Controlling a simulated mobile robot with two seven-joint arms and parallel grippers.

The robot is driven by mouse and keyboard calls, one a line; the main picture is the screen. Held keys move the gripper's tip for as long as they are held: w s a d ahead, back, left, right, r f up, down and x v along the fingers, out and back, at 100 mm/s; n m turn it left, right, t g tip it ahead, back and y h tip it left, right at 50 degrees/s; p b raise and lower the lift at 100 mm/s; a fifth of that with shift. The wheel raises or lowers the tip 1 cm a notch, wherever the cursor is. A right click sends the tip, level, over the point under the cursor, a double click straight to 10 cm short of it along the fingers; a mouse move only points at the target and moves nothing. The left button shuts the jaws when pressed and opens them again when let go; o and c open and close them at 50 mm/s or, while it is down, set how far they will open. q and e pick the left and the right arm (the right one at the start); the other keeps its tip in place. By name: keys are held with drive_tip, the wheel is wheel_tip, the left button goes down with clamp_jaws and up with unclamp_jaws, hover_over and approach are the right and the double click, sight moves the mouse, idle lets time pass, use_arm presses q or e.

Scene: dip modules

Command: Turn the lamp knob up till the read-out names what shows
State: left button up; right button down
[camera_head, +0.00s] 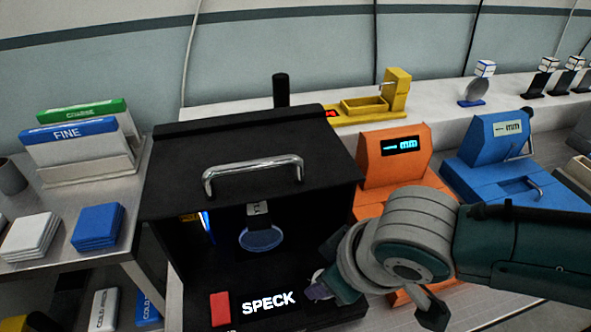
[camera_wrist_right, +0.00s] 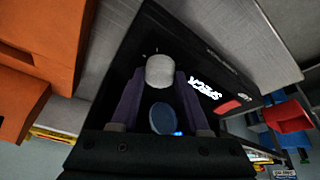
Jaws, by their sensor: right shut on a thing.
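A black box (camera_head: 180,190) with a chrome handle on its top stands in the middle of the head view. Its lit read-out (camera_head: 268,303) says SPECK. A blue disc (camera_head: 261,238) with a small pale tag stands inside the dim box; it also shows in the right wrist view (camera_wrist_right: 163,118). The pale round lamp knob (camera_wrist_right: 160,70) is on the box's front. My right gripper (camera_wrist_right: 160,78) is shut on the knob, one purple finger on each side. In the head view the right gripper (camera_head: 319,286) is at the box's front right corner, partly hidden by its wrist.
A red block or button (camera_head: 220,309) is left of the read-out. An orange gauge (camera_head: 398,150) and a blue gauge (camera_head: 500,140), both reading mm, stand to the right. A yellow device (camera_head: 396,90) is behind. Card stacks (camera_head: 98,228) and a FINE rack (camera_head: 70,143) are on the left.

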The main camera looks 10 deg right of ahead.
drive_tip(key=m+h+p, duration=0.1)
drive_tip(key=m, duration=0.1)
drive_tip(key=shift+a+r+m, duration=0.1)
drive_tip(key=shift+a+m, duration=0.05)
drive_tip(key=shift+m, duration=0.45)
drive_tip(key=shift+c, duration=1.9)
unclamp_jaws()
drive_tip(key=p+v, duration=0.4)
drive_tip(key=v, duration=0.5)
drive_tip(key=shift+s+r, duration=0.3)
